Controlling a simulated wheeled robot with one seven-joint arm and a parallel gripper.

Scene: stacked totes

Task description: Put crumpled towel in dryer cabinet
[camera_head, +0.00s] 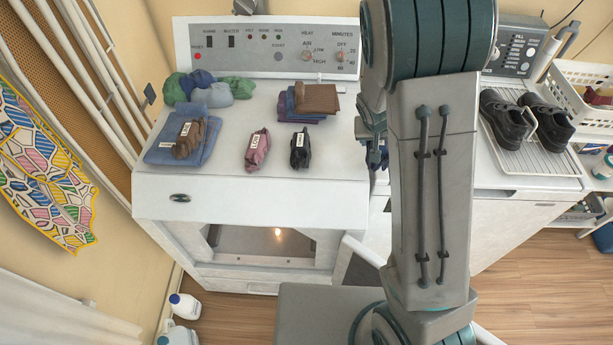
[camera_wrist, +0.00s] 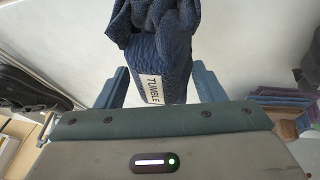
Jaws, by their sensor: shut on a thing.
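A crumpled navy towel (camera_wrist: 160,55) with a white "TUMBLE" tag hangs between the fingers of my gripper (camera_wrist: 158,82) in the wrist view. The gripper is shut on it. In the head view my gripper (camera_head: 371,128) is mostly hidden behind my arm, above the right side of the dryer top; a bit of dark cloth shows beside it. The white dryer cabinet (camera_head: 250,198) stands in front of me. Its front opening (camera_head: 268,243) is uncovered and lit inside. A pale door edge (camera_head: 362,252) stands out at the right of the opening, partly hidden by my arm.
On the dryer top are a folded blue towel (camera_head: 170,152) with a brown bundle, blue and green rolls (camera_head: 205,90), a pink bundle (camera_head: 258,148), a dark bundle (camera_head: 299,149) and a folded stack (camera_head: 308,101). Black shoes (camera_head: 505,118) sit on a rack at right. Bottles (camera_head: 185,306) stand lower left.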

